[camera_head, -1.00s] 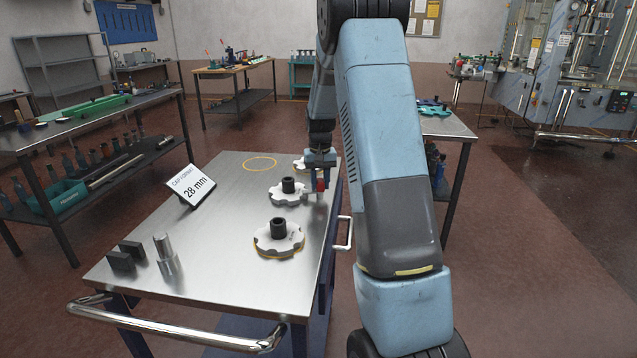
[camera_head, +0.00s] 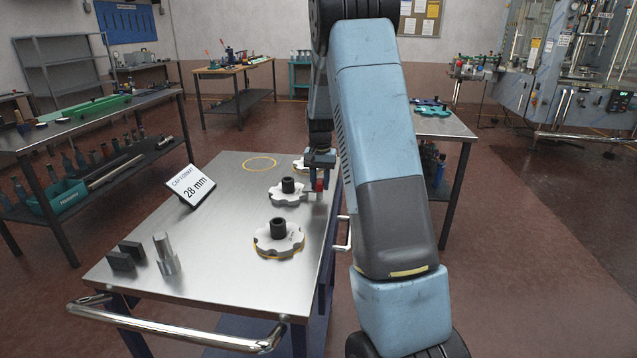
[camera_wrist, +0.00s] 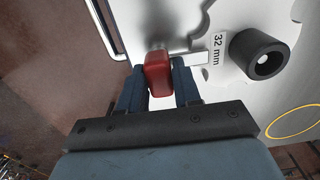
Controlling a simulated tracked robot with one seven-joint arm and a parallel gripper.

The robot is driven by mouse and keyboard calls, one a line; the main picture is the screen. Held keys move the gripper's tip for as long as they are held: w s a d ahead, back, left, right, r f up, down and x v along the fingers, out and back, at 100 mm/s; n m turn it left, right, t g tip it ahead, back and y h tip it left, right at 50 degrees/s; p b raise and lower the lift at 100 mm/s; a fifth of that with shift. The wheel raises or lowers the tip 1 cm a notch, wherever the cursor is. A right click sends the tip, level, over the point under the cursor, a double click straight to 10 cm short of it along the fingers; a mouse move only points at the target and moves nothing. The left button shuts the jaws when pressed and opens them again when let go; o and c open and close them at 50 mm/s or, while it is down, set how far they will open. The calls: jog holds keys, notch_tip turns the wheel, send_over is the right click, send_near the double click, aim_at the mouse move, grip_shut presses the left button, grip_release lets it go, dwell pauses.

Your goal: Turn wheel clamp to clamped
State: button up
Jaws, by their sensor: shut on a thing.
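The white scalloped wheel (camera_head: 283,198) with a black hub (camera_head: 288,185) sits on the steel cart top, just left of my gripper (camera_head: 319,177). In the wrist view the white plate (camera_wrist: 225,90) carries a "32 mm" label (camera_wrist: 217,50) beside the black hub (camera_wrist: 258,54). A red clamp handle (camera_wrist: 158,74) with a pale metal arm (camera_wrist: 190,59) lies at the plate's edge. My gripper (camera_wrist: 159,82) is shut on the red handle, one finger on each side. The clamp's pivot is not clear.
A second wheel (camera_head: 278,240) sits nearer on the cart; a third (camera_head: 300,164) is partly hidden behind my arm. A rail (camera_head: 343,234) runs along the right side.

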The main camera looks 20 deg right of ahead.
aim_at(319, 180)
jog(key=shift+w+a+r, duration=0.1)
jog(key=shift+w, duration=0.05)
jog(key=o, duration=1)
jog(key=shift+c, duration=0.2)
notch_tip(319, 180, up, 14)
jog(key=shift+f, duration=0.25)
